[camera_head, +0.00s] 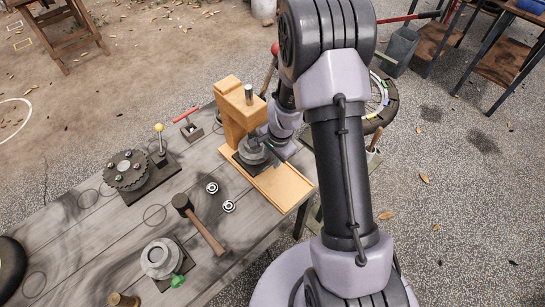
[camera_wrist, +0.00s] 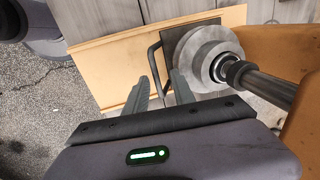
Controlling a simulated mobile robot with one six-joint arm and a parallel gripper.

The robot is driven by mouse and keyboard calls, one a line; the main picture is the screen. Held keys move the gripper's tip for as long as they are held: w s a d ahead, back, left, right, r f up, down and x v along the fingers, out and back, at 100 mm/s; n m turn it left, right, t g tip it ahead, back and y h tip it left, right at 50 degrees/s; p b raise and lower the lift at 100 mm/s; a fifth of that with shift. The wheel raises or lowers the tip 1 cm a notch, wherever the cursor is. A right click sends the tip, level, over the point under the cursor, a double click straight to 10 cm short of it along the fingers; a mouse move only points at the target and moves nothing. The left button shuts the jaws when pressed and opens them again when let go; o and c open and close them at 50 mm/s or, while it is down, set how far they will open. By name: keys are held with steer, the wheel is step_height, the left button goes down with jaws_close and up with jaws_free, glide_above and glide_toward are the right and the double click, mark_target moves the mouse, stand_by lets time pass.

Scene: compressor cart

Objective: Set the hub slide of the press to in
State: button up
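The press (camera_head: 232,106) is an orange-brown wooden frame on the table, with a flat wooden base board (camera_head: 287,187). Its hub slide is a dark square plate carrying a round grey metal hub (camera_head: 250,152). In the wrist view the slide plate (camera_wrist: 172,38) has a dark bar handle (camera_wrist: 153,62), and the grey hub (camera_wrist: 206,58) sits on it. A dark metal ram (camera_wrist: 268,86) overlaps the hub's centre in that view. My gripper (camera_wrist: 161,76) is open, with one finger on each side of the handle's near end. Whether the fingers touch it cannot be told.
On the table are a mallet (camera_head: 205,225), two small bearing rings (camera_head: 212,188), a toothed disc fixture (camera_head: 127,169), a red-handled tool (camera_head: 188,122) and a grey round fixture (camera_head: 162,258). A wheel (camera_head: 379,103) stands beyond the table's right side.

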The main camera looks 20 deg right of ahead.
steer(key=s+r+p, duration=0.1)
steer(key=r+p, duration=0.2)
steer(key=r, duration=0.5)
steer(key=s+d+r+p, duration=0.1)
steer(key=s+r+p, duration=0.1)
steer(key=r, duration=0.7)
steer(key=shift+p, duration=0.45)
steer(key=shift+r, duration=0.1)
